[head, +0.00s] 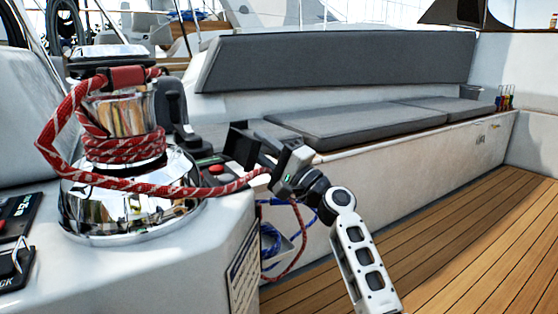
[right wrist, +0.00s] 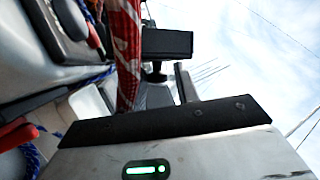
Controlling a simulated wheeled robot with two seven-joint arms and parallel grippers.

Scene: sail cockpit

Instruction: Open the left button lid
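A red button (head: 216,169) with dark parts around it sits on the white cockpit ledge, right of the chrome winch (head: 130,205). Which dark part is its lid, and whether that is open, I cannot tell. A red and dark fitting (right wrist: 95,35) shows at the upper left of the right wrist view. My right gripper (head: 240,147) is just right of and above the button, its black fingers pointing left. In the right wrist view a black finger part (right wrist: 167,43) shows. My left gripper is not in view.
A red and white rope (head: 125,147) wraps the winch and runs right, close by my right gripper; it also shows in the right wrist view (right wrist: 124,50). A black panel (head: 15,225) is at far left. A grey-cushioned bench (head: 350,128) stands behind. The teak floor (head: 470,245) is clear.

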